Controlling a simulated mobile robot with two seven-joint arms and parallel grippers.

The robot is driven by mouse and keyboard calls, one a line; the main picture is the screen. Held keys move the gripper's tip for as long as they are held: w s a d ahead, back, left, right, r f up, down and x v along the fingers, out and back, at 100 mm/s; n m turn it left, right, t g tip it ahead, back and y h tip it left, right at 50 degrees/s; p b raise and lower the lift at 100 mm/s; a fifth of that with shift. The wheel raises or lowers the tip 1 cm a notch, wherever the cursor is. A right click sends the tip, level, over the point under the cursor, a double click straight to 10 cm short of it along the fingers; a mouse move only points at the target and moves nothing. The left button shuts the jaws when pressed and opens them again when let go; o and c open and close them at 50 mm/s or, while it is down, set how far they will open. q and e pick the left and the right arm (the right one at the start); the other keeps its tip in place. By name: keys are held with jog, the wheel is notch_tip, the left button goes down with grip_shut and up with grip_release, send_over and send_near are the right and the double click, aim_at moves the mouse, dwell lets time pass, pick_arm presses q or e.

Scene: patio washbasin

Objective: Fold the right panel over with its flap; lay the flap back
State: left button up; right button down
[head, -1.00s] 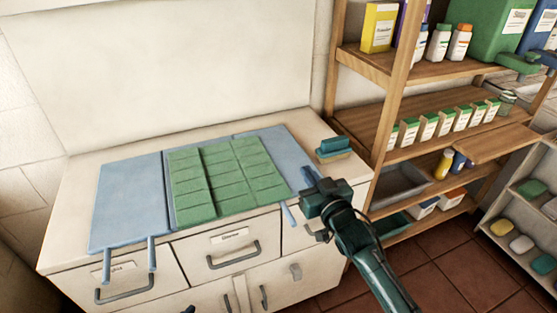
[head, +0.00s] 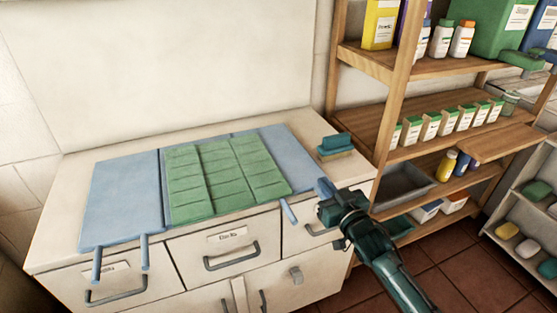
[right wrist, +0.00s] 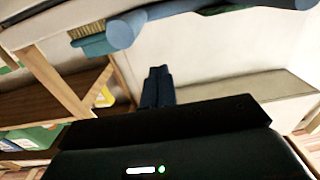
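A blue fabric mat lies spread on the counter, with a bare left panel (head: 120,200), a middle part covered by a green pocketed piece (head: 220,178) and a bare blue right panel (head: 285,158). Two blue straps (head: 145,252) hang over the front edge at the left and a shorter one (head: 289,210) at the right. My right gripper (head: 325,188) is just off the right panel's front corner, by the counter's front edge. In the right wrist view its fingers (right wrist: 158,86) are together, with nothing seen between them. My left gripper is out of view.
A teal and tan brush or sponge (head: 336,147) sits at the counter's right end. A wooden shelf (head: 400,95) with bottles and boxes stands close on the right. Drawers with handles (head: 230,258) are below the counter's front edge.

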jog(key=f, duration=0.1)
jog(key=f+b, duration=0.1)
jog(key=shift+w+d+f, duration=0.15)
jog(key=shift+d+f, duration=0.15)
jog(key=shift+d, duration=0.05)
notch_tip(320, 180, down, 3)
jog(key=b, duration=0.3)
jog(key=shift+d+f, duration=0.1)
jog(key=shift+f, duration=0.1)
jog(key=shift+s+f, duration=0.25)
jog(key=shift+f, duration=0.05)
jog(key=c, duration=1.5)
grip_release()
jog(key=o, duration=0.3)
jog(key=shift+w+d+f, duration=0.1)
jog(key=shift+w, duration=0.2)
jog(key=o, duration=0.3)
jog(key=shift+s+r, duration=0.1)
jog(key=shift+r, duration=0.2)
jog(key=o, duration=0.5)
jog(key=shift+c, duration=0.2)
jog(key=shift+o, duration=0.2)
